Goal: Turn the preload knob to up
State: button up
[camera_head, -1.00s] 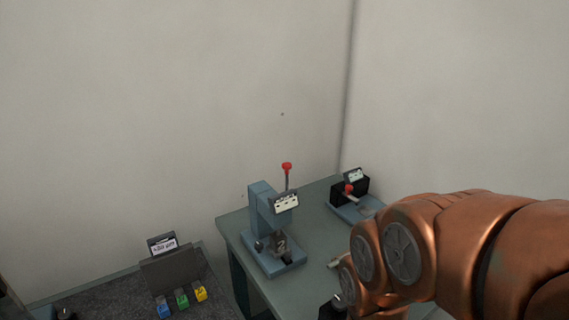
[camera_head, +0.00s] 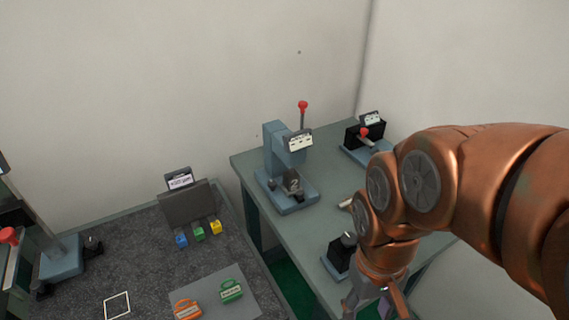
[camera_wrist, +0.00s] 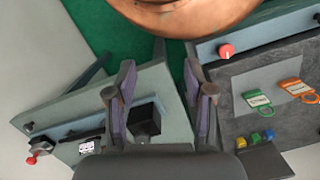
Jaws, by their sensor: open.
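No knob carries a readable "preload" label. A round red knob (camera_wrist: 227,51) with a small pale mark sits on the blue-grey front edge of the dark bench in the wrist view; its setting is too small to read. A dark block with a round black top (camera_head: 341,255) stands on the green table in the head view, beside my wrist. A black block (camera_wrist: 144,120) shows between and behind my fingers in the wrist view. My gripper (camera_wrist: 160,85) is open and empty, its two fingers apart; it also shows at the bottom of the head view (camera_head: 376,304), touching nothing that I can see.
A blue press (camera_head: 282,165) with a red-tipped lever stands on the green table (camera_head: 305,228). A second lever device (camera_head: 365,140) is behind it. The dark bench (camera_head: 140,270) holds coloured blocks, orange and green tags and a stand. A gap separates bench and table.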

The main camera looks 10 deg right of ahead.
aim_at(272, 184)
jog(key=u, duration=1.85)
jog(key=k, duration=0.65)
jog(key=z, duration=1.2)
